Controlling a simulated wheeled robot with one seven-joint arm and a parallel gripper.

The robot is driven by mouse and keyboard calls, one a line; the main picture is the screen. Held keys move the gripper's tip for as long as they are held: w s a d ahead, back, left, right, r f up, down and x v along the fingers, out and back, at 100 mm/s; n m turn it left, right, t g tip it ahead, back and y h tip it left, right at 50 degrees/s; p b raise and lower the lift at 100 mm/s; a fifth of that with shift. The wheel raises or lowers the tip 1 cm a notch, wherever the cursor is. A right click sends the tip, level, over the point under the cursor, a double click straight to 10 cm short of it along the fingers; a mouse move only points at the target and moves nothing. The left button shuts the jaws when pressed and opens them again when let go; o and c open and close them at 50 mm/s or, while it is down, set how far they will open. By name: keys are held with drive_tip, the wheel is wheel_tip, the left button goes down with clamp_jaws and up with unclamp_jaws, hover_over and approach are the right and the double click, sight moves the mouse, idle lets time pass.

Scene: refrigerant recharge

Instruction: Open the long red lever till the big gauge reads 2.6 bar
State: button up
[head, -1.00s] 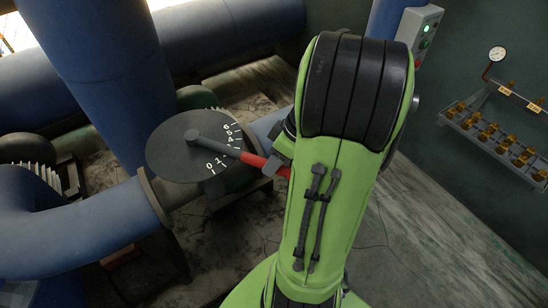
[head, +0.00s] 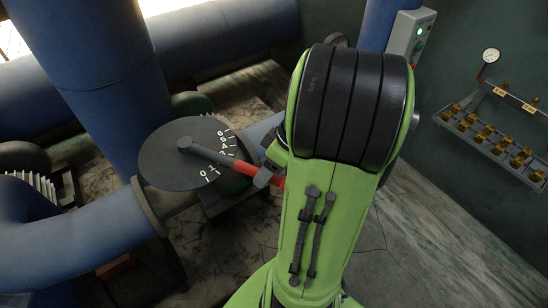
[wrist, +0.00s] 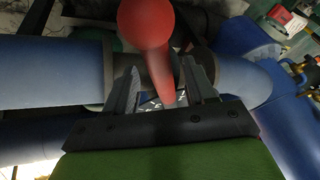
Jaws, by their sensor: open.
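The long red lever (head: 241,167) has a grey arm that runs from the hub of a round dark dial (head: 165,165) with white numbers. It points right and slightly down, across the low numbers just past the 1. My gripper (head: 268,174) is at the lever's red outer end, partly hidden by my green arm. In the wrist view the red lever (wrist: 150,30), with its rounded end, passes between the two open fingers of my gripper (wrist: 162,70). Contact with either finger cannot be told. A white-faced gauge (head: 491,55) is on the wall at right; its reading is too small to tell.
Thick blue pipes (head: 105,75) stand behind and left of the dial. A grey rack with brass valves (head: 490,140) is on the right wall. A grey control box (head: 411,35) with a green light is at the top. The floor at lower right is clear.

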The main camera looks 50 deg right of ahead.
drive_tip(key=p+v, duration=0.6)
drive_tip(key=v, duration=0.9)
drive_tip(key=shift+s, duration=0.15)
drive_tip(key=shift+r, duration=0.1)
drive_tip(key=w+a+r+h, duration=0.15)
drive_tip(key=w+a, duration=0.25)
drive_tip(key=a, duration=0.7)
drive_tip(key=s+a+m+t+h, duration=0.2)
drive_tip(key=s+a, duration=0.3)
drive_tip(key=a, duration=0.4)
drive_tip(key=shift+m, duration=0.5)
